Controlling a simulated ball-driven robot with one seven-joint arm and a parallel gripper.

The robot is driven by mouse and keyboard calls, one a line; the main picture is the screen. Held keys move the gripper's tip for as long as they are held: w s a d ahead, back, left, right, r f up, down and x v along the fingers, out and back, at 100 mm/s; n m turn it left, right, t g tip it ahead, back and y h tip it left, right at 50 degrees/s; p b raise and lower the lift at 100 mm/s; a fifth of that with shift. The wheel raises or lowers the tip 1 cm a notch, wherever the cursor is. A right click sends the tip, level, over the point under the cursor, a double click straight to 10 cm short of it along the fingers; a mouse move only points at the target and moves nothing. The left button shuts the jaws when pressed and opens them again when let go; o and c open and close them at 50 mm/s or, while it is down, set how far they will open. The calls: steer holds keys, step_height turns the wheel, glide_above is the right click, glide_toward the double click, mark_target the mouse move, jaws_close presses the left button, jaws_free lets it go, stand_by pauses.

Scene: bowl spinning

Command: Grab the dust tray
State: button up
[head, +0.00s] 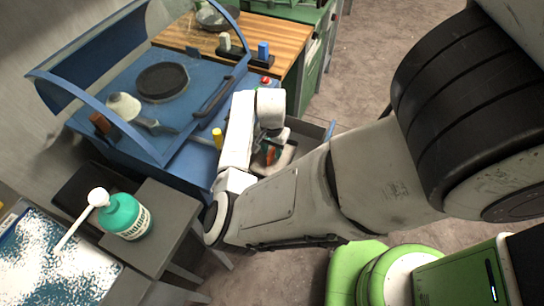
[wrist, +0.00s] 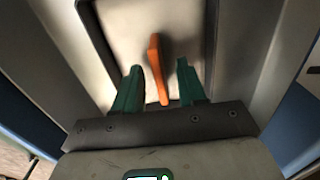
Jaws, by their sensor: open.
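The dust tray (wrist: 120,20) is a pale, shallow, rectangular tray seen from above in the wrist view. An upright orange handle (wrist: 154,60) stands on it. My gripper (wrist: 158,67) is open, with one green finger on each side of the handle. The handle lies nearer the left finger, and I cannot tell whether they touch. In the head view, the orange handle (head: 271,155) shows small below my wrist, beside the blue machine. My arm hides part of the tray there.
The blue machine (head: 185,105) has a curved clear guard and a round dark disc (head: 162,82). A teal bottle (head: 127,217) stands on a grey stand at lower left. A wooden-topped green bench (head: 262,38) is behind. Grey walls flank the tray closely.

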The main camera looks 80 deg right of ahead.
steer(key=shift+f, duration=0.5)
jaws_close()
